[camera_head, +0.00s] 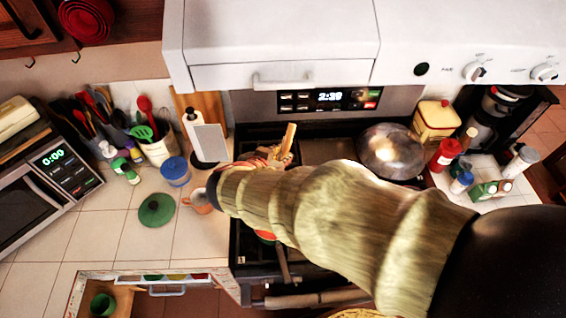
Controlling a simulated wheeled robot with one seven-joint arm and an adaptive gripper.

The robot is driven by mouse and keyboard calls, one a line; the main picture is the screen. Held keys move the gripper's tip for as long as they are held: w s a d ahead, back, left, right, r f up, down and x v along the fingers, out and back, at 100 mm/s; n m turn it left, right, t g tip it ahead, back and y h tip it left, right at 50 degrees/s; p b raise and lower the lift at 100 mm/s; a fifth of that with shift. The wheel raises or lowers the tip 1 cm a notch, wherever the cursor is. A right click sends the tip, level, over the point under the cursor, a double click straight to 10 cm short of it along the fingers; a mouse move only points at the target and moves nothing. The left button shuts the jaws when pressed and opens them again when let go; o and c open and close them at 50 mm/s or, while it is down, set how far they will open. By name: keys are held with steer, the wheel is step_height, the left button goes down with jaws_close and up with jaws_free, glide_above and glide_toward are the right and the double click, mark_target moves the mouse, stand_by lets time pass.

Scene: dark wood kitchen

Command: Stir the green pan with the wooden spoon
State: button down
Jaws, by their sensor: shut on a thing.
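My arm, in a yellowish sleeve, reaches across the stove from the lower right and covers much of it. My gripper is mostly hidden behind the arm's far end, and its fingertips do not show clearly. A light wooden piece, apparently the wooden spoon (288,140), sticks up from behind the arm, in my gripper's shut grasp. Its lower end is hidden. The green pan is mostly hidden under the arm. A small green and red edge and a dark handle (285,265) show below the sleeve. I cannot tell whether the spoon touches the pan.
A shiny metal pan (390,150) sits at the stove's back right. A drawer (150,279) is open below. Bottles stand at right.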

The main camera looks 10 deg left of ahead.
steer(key=shift+d+t, duration=0.15)
steer(key=shift+t, duration=0.25)
steer(key=shift+f, duration=2.45)
step_height(320, 180, down, 6)
steer(key=b, duration=0.8)
steer(key=shift+r+b, duration=0.1)
steer(key=shift+b, duration=0.2)
